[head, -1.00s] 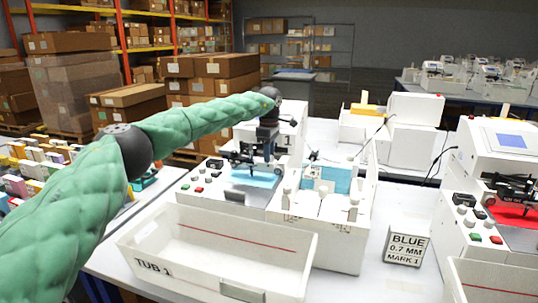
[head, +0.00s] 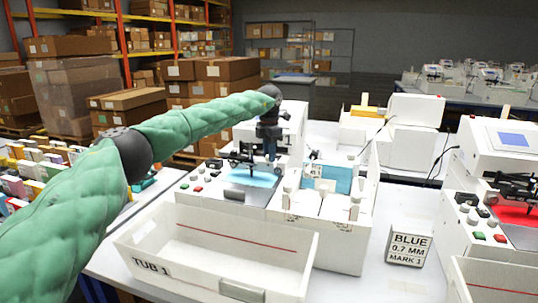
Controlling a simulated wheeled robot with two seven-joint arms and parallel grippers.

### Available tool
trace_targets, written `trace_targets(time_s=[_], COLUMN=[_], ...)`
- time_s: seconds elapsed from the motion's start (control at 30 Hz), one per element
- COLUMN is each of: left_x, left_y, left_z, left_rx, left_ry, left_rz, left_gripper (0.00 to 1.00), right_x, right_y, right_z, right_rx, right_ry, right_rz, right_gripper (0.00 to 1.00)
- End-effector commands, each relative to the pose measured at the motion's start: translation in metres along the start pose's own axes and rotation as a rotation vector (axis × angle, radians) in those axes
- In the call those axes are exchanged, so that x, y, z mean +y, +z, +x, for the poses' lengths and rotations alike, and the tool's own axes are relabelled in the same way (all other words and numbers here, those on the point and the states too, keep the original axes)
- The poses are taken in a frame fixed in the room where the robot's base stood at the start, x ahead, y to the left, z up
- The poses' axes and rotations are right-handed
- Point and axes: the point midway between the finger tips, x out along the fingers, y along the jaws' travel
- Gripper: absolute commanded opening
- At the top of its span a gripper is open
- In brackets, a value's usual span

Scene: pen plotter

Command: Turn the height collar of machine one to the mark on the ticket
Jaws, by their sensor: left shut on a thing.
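Machine one (head: 212,197) is a white plotter with a light-blue bed, buttons on its left side and a dark carriage above the bed. My left gripper (head: 269,156) points down at the carriage. It is shut on a small part there, seemingly the height collar; the collar and its marks are too small and covered to make out. The ticket (head: 407,246) is a white card block right of the machine and reads BLUE, 0.7 MM, MARK 1. My right gripper is out of view.
A white tub (head: 160,247) marked TUB 1 stands in front of machine one. A white compartment box (head: 340,235) adjoins the machine's right side. Another plotter with a red bed (head: 515,212) stands at the right. Bare table lies around the ticket.

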Motion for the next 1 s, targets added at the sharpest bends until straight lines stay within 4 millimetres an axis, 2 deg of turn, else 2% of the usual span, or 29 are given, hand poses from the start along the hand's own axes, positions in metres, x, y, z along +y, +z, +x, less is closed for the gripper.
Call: trace_targets(time_s=[0.3, 0.8, 0.83, 0.9, 1.0], left_x=[0.0002, 0.0005, 0.0005, 0.0004, 0.0002], left_y=[0.0002, 0.0002, 0.0002, 0.0002, 0.0001], left_z=[-0.0016, -0.0022, -0.0022, -0.0021, -0.0015], left_rx=[-0.002, -0.003, -0.003, -0.002, -0.002], left_ry=[0.002, 0.002, 0.002, 0.002, 0.002], left_rz=[-0.103, -0.12, -0.12, -0.119, -0.119], left_gripper=[0.06, 0.06, 0.34, 0.48, 0.5], right_x=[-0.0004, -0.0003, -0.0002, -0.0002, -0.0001], right_y=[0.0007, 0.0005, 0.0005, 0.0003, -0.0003], right_z=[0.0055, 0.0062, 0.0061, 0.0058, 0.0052], right_rx=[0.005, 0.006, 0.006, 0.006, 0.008], right_ry=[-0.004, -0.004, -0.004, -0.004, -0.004], right_rz=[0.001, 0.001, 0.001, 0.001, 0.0], right_gripper=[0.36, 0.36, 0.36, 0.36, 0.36])
